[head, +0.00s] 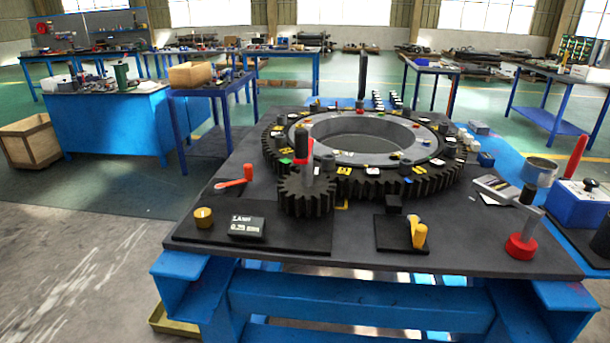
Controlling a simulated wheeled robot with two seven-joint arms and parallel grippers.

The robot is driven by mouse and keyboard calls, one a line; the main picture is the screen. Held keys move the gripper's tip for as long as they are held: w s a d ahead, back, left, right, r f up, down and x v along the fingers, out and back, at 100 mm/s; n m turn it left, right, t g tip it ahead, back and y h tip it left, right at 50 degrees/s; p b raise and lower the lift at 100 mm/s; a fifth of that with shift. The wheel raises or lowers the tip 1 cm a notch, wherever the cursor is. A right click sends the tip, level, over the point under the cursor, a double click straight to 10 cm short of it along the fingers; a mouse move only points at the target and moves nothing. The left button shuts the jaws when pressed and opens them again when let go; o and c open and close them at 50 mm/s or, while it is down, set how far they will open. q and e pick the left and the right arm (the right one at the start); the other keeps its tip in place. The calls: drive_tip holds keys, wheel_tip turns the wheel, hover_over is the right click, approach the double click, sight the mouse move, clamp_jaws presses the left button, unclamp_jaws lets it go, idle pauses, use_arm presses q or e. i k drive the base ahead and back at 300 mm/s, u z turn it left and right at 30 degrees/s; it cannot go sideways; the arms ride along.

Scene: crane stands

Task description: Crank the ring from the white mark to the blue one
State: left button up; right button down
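The large dark toothed ring (362,183) lies flat on a dark table top, with a lighter grey inner ring (432,146). Small coloured tabs, among them yellow, white, green, red and blue, sit around it; I cannot tell which are the task's white and blue marks. A small pinion gear (306,199) stands at the ring's near left and appears to mesh with it. An upright grey shaft with a red collar (303,150) and dark top rises there. Neither of my grippers shows in this view.
In front stand a brass cup (203,217), a black lettered box (247,227) and a yellow lever (419,235). A red-orange lever (236,183) is left of the pinion. A red-based post (521,246) stands at right. A dark upright post (362,75) rises behind the ring.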

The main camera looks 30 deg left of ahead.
sight(305, 193)
drive_tip(key=u, duration=0.4)
drive_tip(key=k, duration=1)
drive_tip(key=u, duration=1.2)
drive_tip(key=i, duration=1.4)
drive_tip(key=z, duration=1)
